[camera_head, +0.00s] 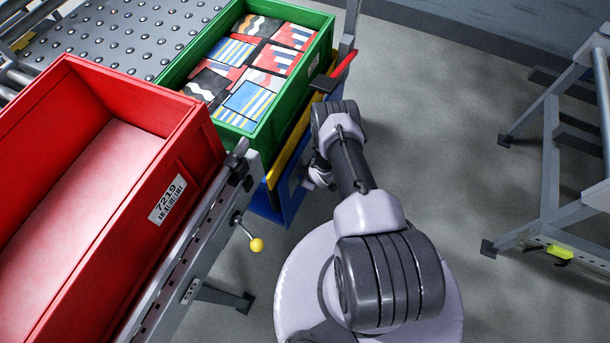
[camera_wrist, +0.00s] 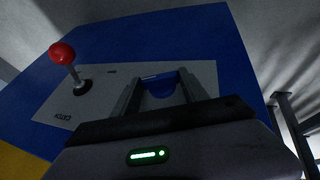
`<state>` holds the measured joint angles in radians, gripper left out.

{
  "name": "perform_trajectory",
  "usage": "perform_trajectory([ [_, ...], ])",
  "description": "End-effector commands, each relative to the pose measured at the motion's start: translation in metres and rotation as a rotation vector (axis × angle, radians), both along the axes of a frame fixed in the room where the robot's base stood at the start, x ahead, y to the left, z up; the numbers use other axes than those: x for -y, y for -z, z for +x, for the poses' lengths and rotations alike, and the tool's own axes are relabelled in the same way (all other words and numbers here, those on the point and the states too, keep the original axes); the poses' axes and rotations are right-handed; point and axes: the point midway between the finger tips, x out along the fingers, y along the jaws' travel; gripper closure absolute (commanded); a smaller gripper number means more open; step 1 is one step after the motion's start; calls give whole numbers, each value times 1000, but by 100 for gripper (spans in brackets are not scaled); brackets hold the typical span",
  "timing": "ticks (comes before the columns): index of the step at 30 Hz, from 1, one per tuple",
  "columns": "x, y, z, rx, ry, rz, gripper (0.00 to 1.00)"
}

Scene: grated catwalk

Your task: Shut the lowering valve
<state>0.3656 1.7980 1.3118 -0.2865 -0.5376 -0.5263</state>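A red ball knob (camera_wrist: 62,53) on a thin stem stands from a dark base at the plate's left. A blue part (camera_wrist: 162,86), perhaps a valve handle, shows on the plate between my fingers. My gripper (camera_wrist: 160,92) is open, with one finger on each side of this part; I cannot tell whether they touch it.
A red bin (camera_head: 85,190) and a green bin (camera_head: 283,75) with patterned boxes sit on the conveyor (camera_head: 130,40). A red-handled lever (camera_head: 343,65) and a yellow-knobbed lever (camera_head: 256,244) jut toward my arm. Grey floor is clear up to the stand (camera_head: 550,170) at right.

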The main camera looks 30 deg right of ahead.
Motion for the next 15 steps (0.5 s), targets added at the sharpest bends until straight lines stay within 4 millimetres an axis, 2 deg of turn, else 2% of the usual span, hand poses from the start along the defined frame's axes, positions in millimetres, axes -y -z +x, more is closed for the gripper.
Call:
perform_trajectory([
  [1,0,0,0,0,0,0,61],
  [5,0,0,0,0,0,0,86],
  [6,0,0,0,0,0,0,90],
  [15,-2,-1,-2,35,0,-46,90],
])
